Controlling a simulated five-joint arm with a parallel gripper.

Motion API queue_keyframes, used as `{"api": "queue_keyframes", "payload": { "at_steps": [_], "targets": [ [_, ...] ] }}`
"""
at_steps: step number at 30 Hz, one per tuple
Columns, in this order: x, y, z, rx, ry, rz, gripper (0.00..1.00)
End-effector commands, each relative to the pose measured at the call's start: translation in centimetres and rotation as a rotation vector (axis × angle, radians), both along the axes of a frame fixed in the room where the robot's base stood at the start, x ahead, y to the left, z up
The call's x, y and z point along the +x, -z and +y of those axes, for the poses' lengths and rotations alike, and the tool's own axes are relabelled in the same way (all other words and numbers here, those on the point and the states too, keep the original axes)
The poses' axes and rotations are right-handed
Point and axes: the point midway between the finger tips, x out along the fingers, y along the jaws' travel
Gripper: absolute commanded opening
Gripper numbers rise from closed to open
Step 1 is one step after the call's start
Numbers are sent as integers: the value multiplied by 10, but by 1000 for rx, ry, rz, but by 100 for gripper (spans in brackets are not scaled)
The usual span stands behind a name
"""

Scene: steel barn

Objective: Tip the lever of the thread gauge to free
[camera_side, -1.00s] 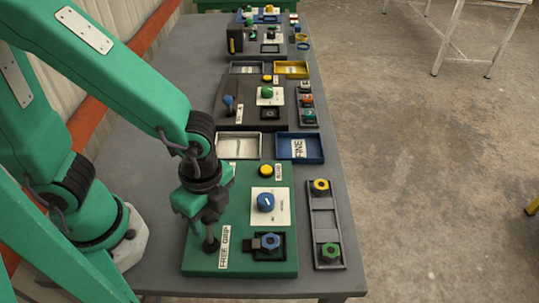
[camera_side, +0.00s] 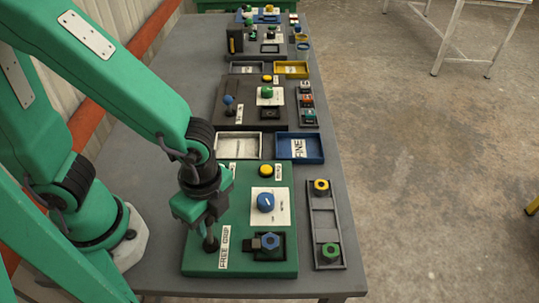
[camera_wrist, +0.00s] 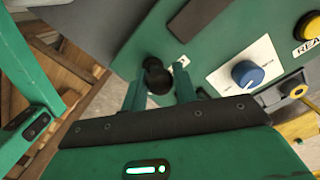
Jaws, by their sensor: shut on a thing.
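The thread gauge (camera_side: 285,190) is a green box on the near part of the table. Its lever (camera_side: 211,244) stands at the box's near left, by a white label (camera_side: 223,250) that seems to read FREE and GRIP. My gripper (camera_side: 210,226) is over the lever, its jaws shut on the upper part and hiding most of it. In the wrist view the dark lever knob (camera_wrist: 157,79) shows between the two green fingers. The gauge also carries a blue dial (camera_side: 265,202), a yellow button (camera_side: 266,171) and a blue hex piece (camera_side: 270,242) in a dark holder.
A dark rack (camera_side: 324,225) with a yellow piece (camera_side: 321,186) and a green one (camera_side: 329,252) lies right of the gauge. A white tray (camera_side: 222,147) and a blue tray (camera_side: 320,150) lie behind it. More stations stand farther back.

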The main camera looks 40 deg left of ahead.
Motion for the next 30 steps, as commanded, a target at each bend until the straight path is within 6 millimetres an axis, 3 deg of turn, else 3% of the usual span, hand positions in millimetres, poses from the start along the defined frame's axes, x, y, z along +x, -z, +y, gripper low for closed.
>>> {"api": "queue_keyframes", "payload": {
  "at_steps": [9, 10, 13, 30],
  "targets": [
    [-3, -1, -3, -1, 0, -2, 0],
    [-3, -1, -3, -1, 0, -2, 30],
    [-3, -1, -3, -1, -1, -2, 48],
    [-1, -12, -3, -3, -2, -4, 48]
  ]
}}
